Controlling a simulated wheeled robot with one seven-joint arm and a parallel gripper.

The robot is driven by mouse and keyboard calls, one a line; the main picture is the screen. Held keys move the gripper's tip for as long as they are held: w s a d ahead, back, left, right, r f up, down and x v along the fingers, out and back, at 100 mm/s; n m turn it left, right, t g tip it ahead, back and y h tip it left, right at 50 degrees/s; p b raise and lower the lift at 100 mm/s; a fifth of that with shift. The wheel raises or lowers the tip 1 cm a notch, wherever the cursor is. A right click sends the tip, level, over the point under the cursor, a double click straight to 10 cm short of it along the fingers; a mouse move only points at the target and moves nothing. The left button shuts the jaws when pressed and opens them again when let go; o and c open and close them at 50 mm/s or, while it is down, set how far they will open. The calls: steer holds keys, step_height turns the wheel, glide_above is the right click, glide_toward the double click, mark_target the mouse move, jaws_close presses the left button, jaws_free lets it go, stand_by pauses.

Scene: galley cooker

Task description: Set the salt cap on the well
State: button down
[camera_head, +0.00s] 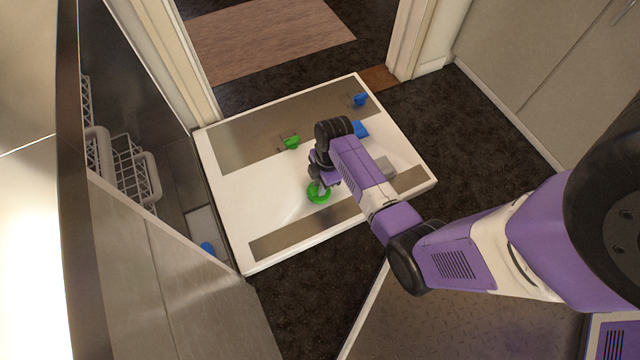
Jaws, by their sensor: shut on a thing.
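My gripper (321,182) points down over the white open door panel, left of centre in the head view. It is shut on a round green piece (318,194), which looks like the salt cap. The fingers hide part of its top. I cannot tell whether the cap touches the panel (235,205) below. I cannot clearly make out the well. A small blue piece (207,248) shows on a pale surface inside the dark cavity at lower left, but I cannot tell whether it belongs to the well.
A green clip-like piece (291,142) and a blue one (360,100) sit on the panel's far side. A blue block (360,129) and a grey block (386,166) lie near my arm. Wire racks (125,165) stand in the cavity. The panel's left part is clear.

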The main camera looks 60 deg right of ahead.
stand_by(0.3)
steer(key=c, duration=0.6)
jaws_free()
steer(key=shift+r, duration=0.1)
steer(key=r+p, duration=0.3)
steer(key=d+r+p, duration=0.1)
steer(key=r+p, duration=0.2)
steer(key=p, duration=0.1)
steer(key=s+r+p, duration=0.1)
steer(key=r+p, duration=0.2)
steer(key=shift+d+r, duration=0.15)
steer(key=shift+r, duration=0.15)
steer(key=shift+w+r, duration=0.1)
stand_by(0.6)
